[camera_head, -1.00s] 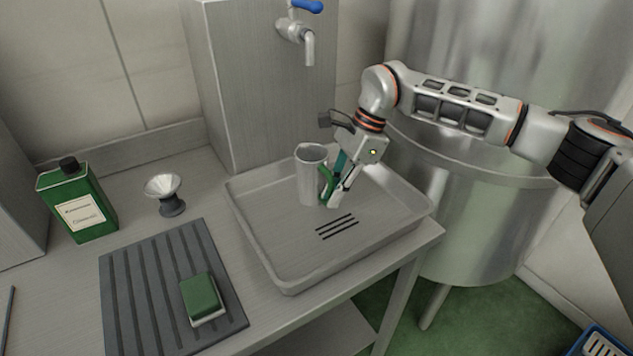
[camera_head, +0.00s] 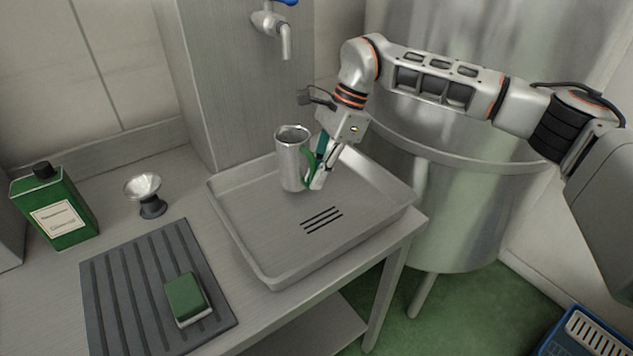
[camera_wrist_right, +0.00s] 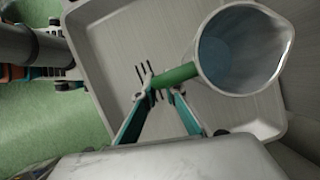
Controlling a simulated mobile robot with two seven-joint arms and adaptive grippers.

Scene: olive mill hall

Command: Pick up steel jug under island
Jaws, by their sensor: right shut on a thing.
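The steel jug (camera_head: 289,163) is a tall metal cup with a green handle (camera_head: 311,158). It is upright over the back part of the grey metal tray (camera_head: 262,262); it looks slightly above the tray floor, though the gap is hard to judge. My right gripper (camera_head: 317,180) is to the right of the jug and shut on its handle. In the right wrist view the fingers (camera_wrist_right: 165,92) close on the green handle (camera_wrist_right: 176,76), and the jug's open mouth (camera_wrist_right: 240,50) shows bluish inside. My left gripper is not in view.
A tap (camera_head: 272,24) hangs from a steel block behind the tray. To the left are a green can (camera_head: 58,212), a small metal funnel (camera_head: 146,193), and a ribbed mat (camera_head: 118,290) with a green sponge (camera_head: 187,298). A large steel tank (camera_head: 465,215) stands at the right.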

